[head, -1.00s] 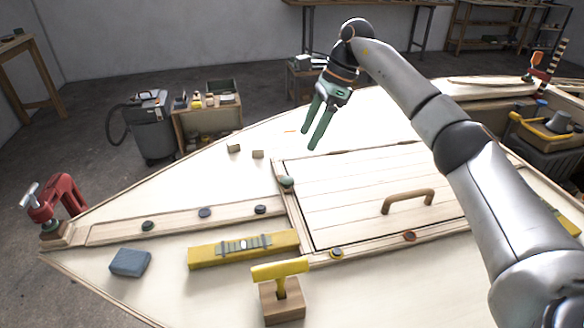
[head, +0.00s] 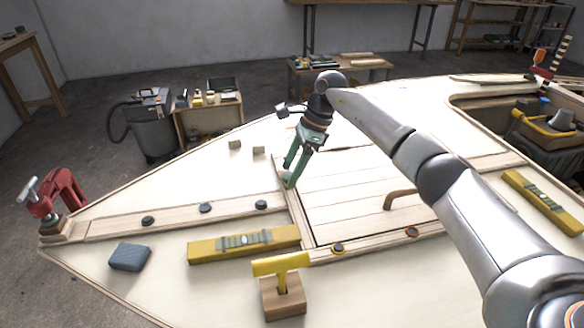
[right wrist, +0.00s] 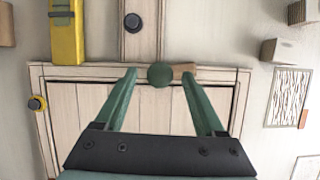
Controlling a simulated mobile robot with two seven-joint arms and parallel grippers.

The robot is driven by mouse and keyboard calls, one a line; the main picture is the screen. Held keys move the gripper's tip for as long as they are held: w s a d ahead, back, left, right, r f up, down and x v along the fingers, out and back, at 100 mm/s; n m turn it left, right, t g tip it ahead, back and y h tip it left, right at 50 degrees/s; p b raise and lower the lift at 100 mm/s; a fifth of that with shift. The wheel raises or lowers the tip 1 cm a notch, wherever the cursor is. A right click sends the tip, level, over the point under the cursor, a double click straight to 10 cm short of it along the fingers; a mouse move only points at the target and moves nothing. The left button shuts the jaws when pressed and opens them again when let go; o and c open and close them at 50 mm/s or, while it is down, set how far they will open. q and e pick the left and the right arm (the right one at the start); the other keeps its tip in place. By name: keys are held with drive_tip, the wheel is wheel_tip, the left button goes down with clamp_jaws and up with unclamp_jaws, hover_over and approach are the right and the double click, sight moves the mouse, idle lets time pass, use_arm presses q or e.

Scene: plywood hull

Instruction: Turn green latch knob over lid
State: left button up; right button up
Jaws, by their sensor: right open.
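The green latch knob (right wrist: 160,75) is round and sits on the frame strip at the edge of the slatted wooden lid (head: 350,195). A short wooden latch bar (right wrist: 184,68) extends to the right from under it in the right wrist view, along the strip rather than over the lid. My right gripper (head: 289,174) is open, with its green fingertips (right wrist: 159,73) on either side of the knob and a gap visible on both sides. In the head view the fingers largely hide the knob. My left gripper is not in view.
A wooden handle (head: 400,198) stands on the lid, partly behind my right arm. Dark round knobs with coloured rings (head: 338,248) sit along the front frame.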

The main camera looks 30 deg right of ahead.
drive_tip(key=shift+c, duration=0.3)
clamp_jaws()
